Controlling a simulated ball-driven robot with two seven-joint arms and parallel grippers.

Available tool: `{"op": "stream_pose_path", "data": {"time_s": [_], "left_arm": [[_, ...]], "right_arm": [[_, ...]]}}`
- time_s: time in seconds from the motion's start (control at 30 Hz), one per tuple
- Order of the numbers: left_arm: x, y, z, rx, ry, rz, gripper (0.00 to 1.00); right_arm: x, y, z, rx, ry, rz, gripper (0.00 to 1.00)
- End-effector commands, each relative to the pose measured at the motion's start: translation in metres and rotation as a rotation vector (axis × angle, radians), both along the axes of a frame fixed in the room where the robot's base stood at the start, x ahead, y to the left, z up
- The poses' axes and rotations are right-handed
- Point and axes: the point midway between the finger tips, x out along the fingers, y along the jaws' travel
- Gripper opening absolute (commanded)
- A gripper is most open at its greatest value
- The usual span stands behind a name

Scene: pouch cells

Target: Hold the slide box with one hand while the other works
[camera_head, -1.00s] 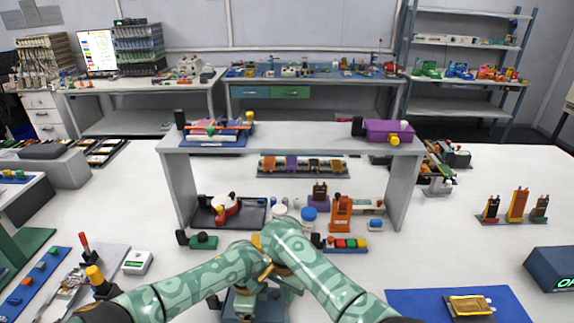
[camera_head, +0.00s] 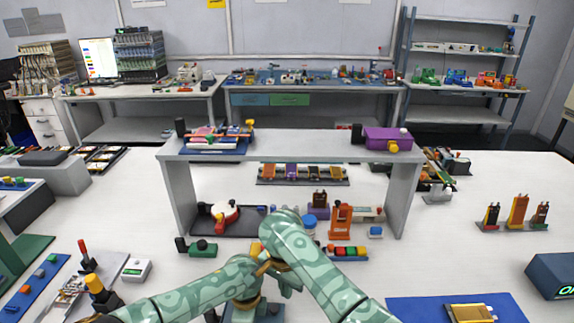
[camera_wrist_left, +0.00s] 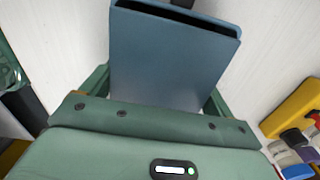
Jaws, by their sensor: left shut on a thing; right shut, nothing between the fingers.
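The slide box, a blue-grey box (camera_wrist_left: 170,60), fills the upper middle of the left wrist view, with a dark opening along its top edge. My left gripper (camera_wrist_left: 158,88) is shut on it, one green finger on each side. In the head view a blue piece that looks like the box (camera_head: 266,312) shows low in the middle, mostly hidden by my arms. My right gripper (camera_head: 286,284) is shut and empty close to the box, partly covered by my arms. A dark shape meets the box's opening in the left wrist view; I cannot tell what it is.
A grey raised shelf (camera_head: 290,150) stands ahead, with a purple device (camera_head: 385,139) on top and small parts beneath. A blue mat (camera_head: 420,308) with a gold pouch cell (camera_head: 475,314) lies at the right. Tools and a white box (camera_head: 136,270) are at the left.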

Motion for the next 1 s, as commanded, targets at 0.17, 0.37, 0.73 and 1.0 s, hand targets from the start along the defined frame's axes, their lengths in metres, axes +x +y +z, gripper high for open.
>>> {"op": "stream_pose_path", "data": {"time_s": [0.17, 0.37, 0.73, 1.0], "left_arm": [[0.001, -0.008, 0.004, -0.009, -0.005, -0.008, 0.57], [0.003, -0.009, 0.005, -0.011, -0.007, -0.006, 0.57], [0.003, -0.007, 0.004, -0.009, -0.007, -0.004, 0.57], [0.003, -0.005, 0.004, -0.008, -0.005, -0.002, 0.57]], "right_arm": [[-0.009, 0.022, 0.003, 0.033, 0.007, 0.045, 0.0], [-0.004, -0.008, -0.007, -0.021, -0.038, 0.188, 0.0], [-0.014, -0.003, 0.024, 0.035, -0.329, 0.948, 0.0], [-0.017, -0.004, 0.033, 0.018, -0.394, 1.082, 0.0]]}}
